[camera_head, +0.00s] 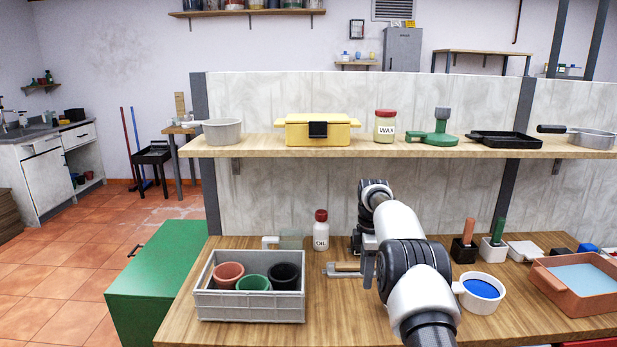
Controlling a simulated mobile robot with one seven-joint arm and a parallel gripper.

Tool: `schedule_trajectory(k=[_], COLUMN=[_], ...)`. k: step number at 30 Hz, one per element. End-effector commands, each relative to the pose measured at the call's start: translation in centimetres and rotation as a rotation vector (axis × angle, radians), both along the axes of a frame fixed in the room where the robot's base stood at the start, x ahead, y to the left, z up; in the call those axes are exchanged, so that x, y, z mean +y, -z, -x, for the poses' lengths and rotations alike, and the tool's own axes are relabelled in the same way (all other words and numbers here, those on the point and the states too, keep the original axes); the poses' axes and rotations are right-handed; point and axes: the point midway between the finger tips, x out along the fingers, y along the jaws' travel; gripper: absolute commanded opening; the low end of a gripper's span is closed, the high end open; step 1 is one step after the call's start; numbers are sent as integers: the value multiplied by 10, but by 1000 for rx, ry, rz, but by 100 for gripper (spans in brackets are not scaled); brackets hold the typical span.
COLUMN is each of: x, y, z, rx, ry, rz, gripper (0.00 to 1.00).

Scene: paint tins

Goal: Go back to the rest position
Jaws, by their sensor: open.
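My arm rises from the lower right of the worktable and bends over, its wrist pointing down. My gripper (362,262) is open above the table, partly hidden behind my own arm links. A small grey and tan tool (345,268) shows just left of it; I cannot tell whether they touch. A white oil bottle with a red cap (321,232) stands upright to the left of the gripper. I see nothing held in the jaws.
A grey crate (248,306) holds several pots at the left of the table (340,325). A white cup of blue paint (481,293) and an orange tray (578,281) stand right of my arm. A shelf (375,147) with tins and pans runs behind.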

Motion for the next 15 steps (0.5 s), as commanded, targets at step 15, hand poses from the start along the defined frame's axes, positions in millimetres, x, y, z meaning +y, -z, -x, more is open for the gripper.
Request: schedule_trajectory(k=[15], x=[11], y=[-183], z=[69], rx=[-150], ry=[432], rz=[-25], gripper=[41])
